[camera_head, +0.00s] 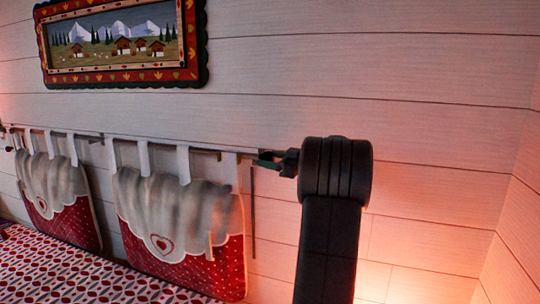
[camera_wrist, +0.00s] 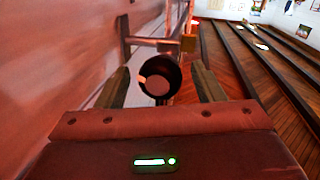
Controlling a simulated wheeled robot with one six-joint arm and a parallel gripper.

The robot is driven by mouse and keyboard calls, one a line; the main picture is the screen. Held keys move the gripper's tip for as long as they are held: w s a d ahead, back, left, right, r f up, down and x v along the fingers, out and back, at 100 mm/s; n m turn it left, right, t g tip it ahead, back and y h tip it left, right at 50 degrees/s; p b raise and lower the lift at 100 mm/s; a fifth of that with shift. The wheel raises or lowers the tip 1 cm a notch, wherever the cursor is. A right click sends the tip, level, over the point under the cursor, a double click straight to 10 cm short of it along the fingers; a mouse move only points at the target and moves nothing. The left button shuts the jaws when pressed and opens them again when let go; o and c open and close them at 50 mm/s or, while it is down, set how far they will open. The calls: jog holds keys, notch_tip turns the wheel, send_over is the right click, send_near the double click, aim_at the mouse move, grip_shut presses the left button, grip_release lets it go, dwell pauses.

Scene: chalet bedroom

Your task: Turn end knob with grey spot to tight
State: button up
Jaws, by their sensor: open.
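The end knob (camera_wrist: 172,72) is a round dark knob at the end of the rail, in the middle of the wrist view. Its end face shows a paler disc, with a small light grey spot (camera_wrist: 143,79) at its left edge. My gripper (camera_wrist: 161,79) is open, one finger on each side of the knob, with a visible gap on both sides. In the head view my gripper (camera_head: 270,160) is at the right end of the rail (camera_head: 205,151), near the wall. The knob is hard to make out there, and the spot cannot be seen.
Two red and grey cushions (camera_head: 228,273) hang from the rail by light straps, above a red and white patterned bed cover (camera_head: 75,275). A framed mountain picture (camera_head: 125,45) hangs on the white plank wall (camera_head: 420,70). The wall right of my arm is bare.

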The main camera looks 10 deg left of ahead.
jog(key=shift+w+a, duration=0.15)
jog(key=shift+a, duration=0.25)
jog(key=shift+c, duration=0.4)
jog(key=c, duration=0.9)
